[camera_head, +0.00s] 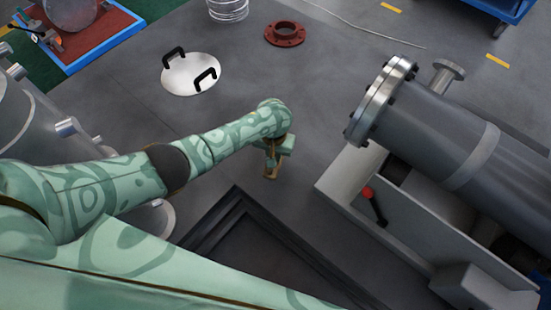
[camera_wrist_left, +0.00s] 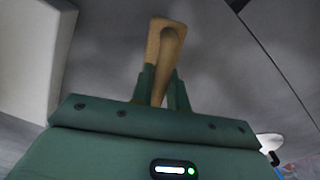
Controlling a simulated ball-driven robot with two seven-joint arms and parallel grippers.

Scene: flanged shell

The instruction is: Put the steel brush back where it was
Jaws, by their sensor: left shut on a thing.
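My left gripper (camera_head: 274,158) hangs above the grey floor near the middle of the head view, left of the flanged shell. It is shut on the steel brush (camera_head: 271,173), whose tan wooden body points down. In the left wrist view the gripper (camera_wrist_left: 160,92) has its green fingers around the brush (camera_wrist_left: 165,48), and the wooden part sticks out beyond them. The bristles cannot be made out. My right gripper is not in view.
The flanged grey shell (camera_head: 424,108) lies on a light stand (camera_head: 350,185) with a red-knobbed lever (camera_head: 372,203). A dark recessed frame (camera_head: 240,235) lies below the gripper. A white disc with black handles (camera_head: 190,78) and a red flange (camera_head: 285,34) rest on the floor.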

